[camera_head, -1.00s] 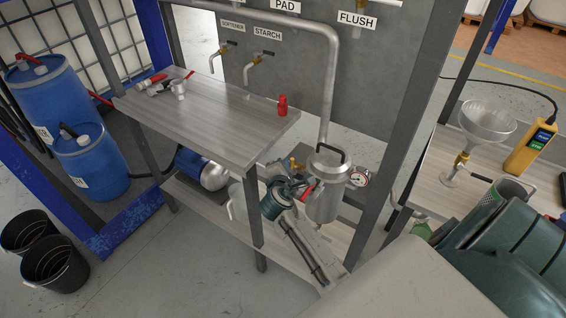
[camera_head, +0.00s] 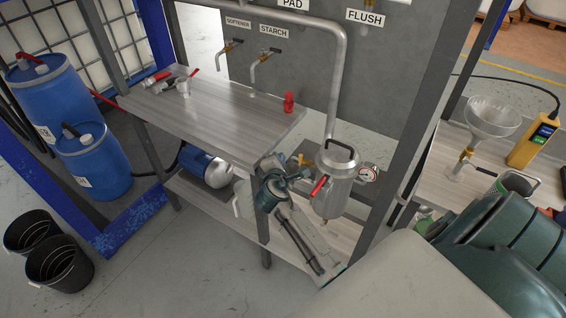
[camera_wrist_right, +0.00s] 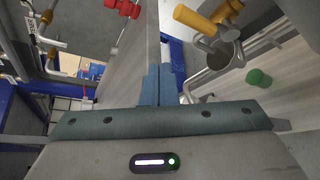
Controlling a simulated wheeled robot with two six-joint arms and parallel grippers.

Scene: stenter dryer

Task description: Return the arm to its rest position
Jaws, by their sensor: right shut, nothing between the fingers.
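My right gripper (camera_head: 272,170) is at the front right corner of the steel table, left of the steel canister (camera_head: 336,180) with its red lever (camera_head: 319,186). In the right wrist view its two teal fingers (camera_wrist_right: 158,86) are together and hold nothing. The pale arm link (camera_head: 302,240) behind it slopes down to the right, over the lower shelf. The gripper is apart from the canister's lever, and the table corner is close to its fingers. My left gripper does not show.
A pressure gauge (camera_head: 369,173) sits beside the canister. Blue drums (camera_head: 92,160) and black buckets (camera_head: 60,264) stand at left. A funnel (camera_head: 490,118) stands on the right bench. Open floor lies in front.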

